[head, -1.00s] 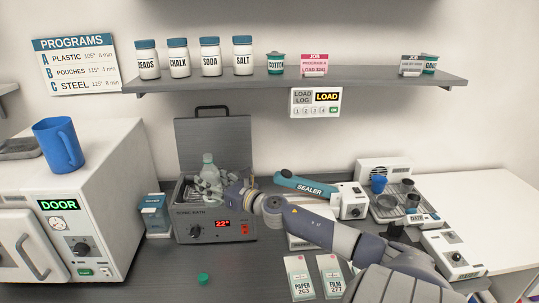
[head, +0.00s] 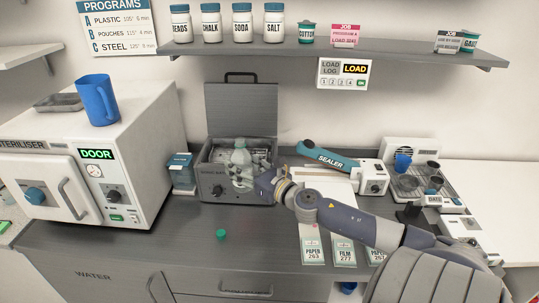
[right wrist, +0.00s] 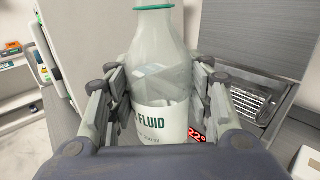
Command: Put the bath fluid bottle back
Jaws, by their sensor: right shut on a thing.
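The bath fluid bottle (head: 241,158) is clear with a white label. It shows upright in the head view, in front of the open sonic bath (head: 213,190), overlapping its front edge. The bottle (right wrist: 160,122) fills the middle of the right wrist view, with "FLUID" on the label and a green ring at the neck. My right gripper (head: 257,184) is shut on it, one finger on each side (right wrist: 158,95). The bottle's base is hidden. A small green cap (head: 221,234) lies on the counter in front of the bath. My left gripper is not in view.
The steriliser (head: 95,165) with a blue jug (head: 97,100) stands left. A blue box (head: 181,171) is beside the bath. The sealer (head: 373,177) and paper and film packs (head: 313,250) are right. A shelf (head: 400,52) holds labelled jars. The front left counter is mostly clear.

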